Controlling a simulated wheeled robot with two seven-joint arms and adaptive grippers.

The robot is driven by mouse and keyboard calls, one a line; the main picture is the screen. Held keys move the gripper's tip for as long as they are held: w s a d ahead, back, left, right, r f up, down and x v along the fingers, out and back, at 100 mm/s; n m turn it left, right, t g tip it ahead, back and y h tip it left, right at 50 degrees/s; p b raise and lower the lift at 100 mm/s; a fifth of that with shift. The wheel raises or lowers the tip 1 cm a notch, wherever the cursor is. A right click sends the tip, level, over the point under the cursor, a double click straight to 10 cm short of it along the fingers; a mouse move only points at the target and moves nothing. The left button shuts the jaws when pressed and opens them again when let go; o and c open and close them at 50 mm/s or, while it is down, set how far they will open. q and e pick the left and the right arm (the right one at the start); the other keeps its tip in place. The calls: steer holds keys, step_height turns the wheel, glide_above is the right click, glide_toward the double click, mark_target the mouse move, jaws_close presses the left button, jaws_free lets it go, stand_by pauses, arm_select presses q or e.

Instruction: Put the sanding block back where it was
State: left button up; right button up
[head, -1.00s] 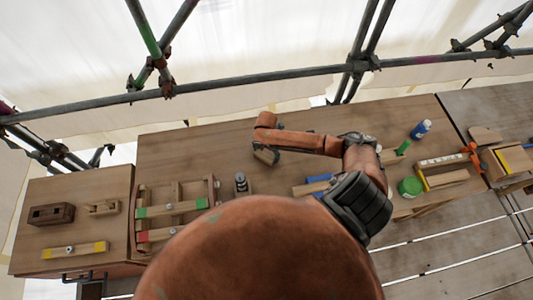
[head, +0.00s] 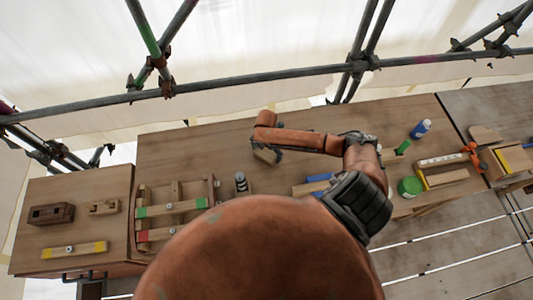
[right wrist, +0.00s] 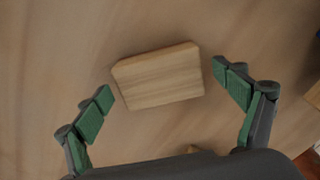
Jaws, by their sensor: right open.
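A pale wooden block (right wrist: 158,77), which I take to be the sanding block, lies on the wooden table top (head: 200,150). In the right wrist view it sits between the two spread green-padded fingers of my right gripper (right wrist: 163,85), with a gap on each side. In the head view the block (head: 266,157) is small and partly covered by my right gripper (head: 268,150), which hangs over it from the orange arm. My right gripper is open and empty. My left gripper is not in view.
A small dark bottle-like object (head: 240,182) stands left of the block. A wooden frame with green and red pieces (head: 172,210) lies farther left. A blue bottle (head: 421,129), a green tub (head: 410,187) and a level (head: 442,160) are at right. Table behind the block is clear.

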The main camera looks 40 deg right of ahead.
mark_target(266, 154)
step_height(266, 154, up, 11)
steer(key=shift+r, duration=0.2)
stand_by(0.3)
steer(key=shift+s, duration=0.1)
